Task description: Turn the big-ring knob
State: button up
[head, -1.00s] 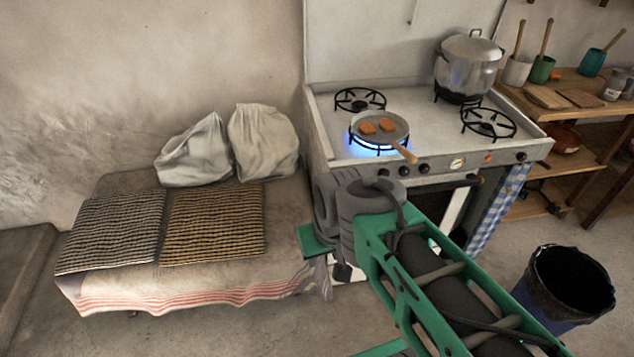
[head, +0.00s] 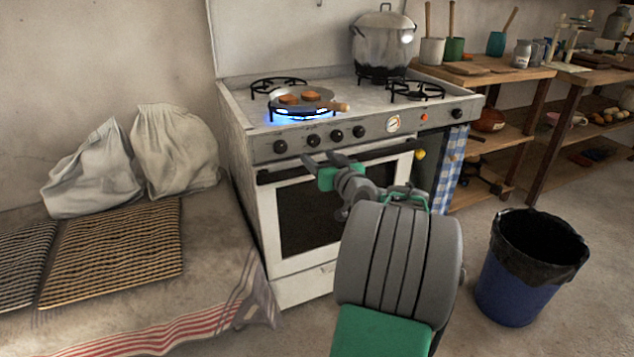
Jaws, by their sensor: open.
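The stove's front panel (head: 255,150) carries a row of several dark round knobs on its left part. They include a far left knob (head: 280,146), a second knob (head: 313,140), a third knob (head: 336,134) and a rightmost knob (head: 359,131). I cannot tell by markings which one serves the big ring. The front left burner burns with a blue flame (head: 285,115) under a frying pan (head: 325,97). My gripper (head: 322,160) is open and empty, its fingers pointing at the stove just below the second and third knobs, apparently not touching them.
The oven handle (head: 385,154) runs under the panel, close to my gripper. A large pot (head: 383,45) stands on a back burner. A blue bin (head: 515,290) stands right; a cloth-covered bench (head: 200,260) lies left.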

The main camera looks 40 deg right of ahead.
aim_at(315, 143)
jog(key=shift+t+h, duration=0.3)
jog(key=shift+h, duration=0.1)
jog(key=w+d, duration=0.2)
jog(key=w+d+b, duration=0.1)
jog(key=w+d, duration=0.1)
jog(key=w, duration=0.1)
jog(key=shift+w+f, duration=0.15)
jog(key=shift+w+d, duration=0.25)
jog(key=shift+w, duration=0.25)
jog(key=shift+c, duration=0.5)
grip_shut()
